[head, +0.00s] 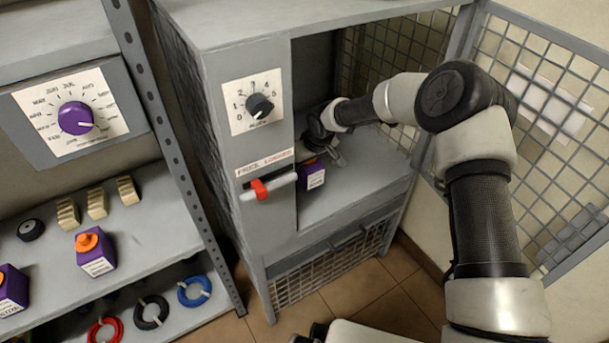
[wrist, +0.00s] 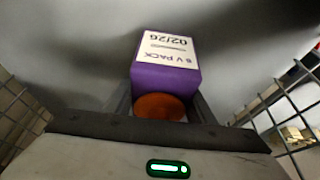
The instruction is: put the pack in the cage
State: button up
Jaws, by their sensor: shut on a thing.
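A purple pack (head: 313,177) with a white label is inside the cage (head: 362,207), the grey cabinet compartment with mesh sides, close behind its front panel. My gripper (head: 323,151) reaches in through the open front from the right. In the wrist view the pack (wrist: 165,74) shows its printed label, "6 V PACK 02/26", and its orange cap. The fingers of my gripper (wrist: 160,106) are shut on the pack at its orange cap. I cannot tell whether the pack touches the cage floor.
The mesh door (head: 555,95) stands open on the right. The front panel (head: 262,150) has a black dial and a red-handled lever. The cage floor right of the pack looks clear. Left, a shelf (head: 150,205) holds another purple pack (head: 95,255), with coiled cables below.

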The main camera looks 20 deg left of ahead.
jog(key=shift+f+b, duration=0.35)
jog(key=shift+f, duration=1.1)
jog(key=shift+f, duration=0.2)
jog(key=o, duration=1.7)
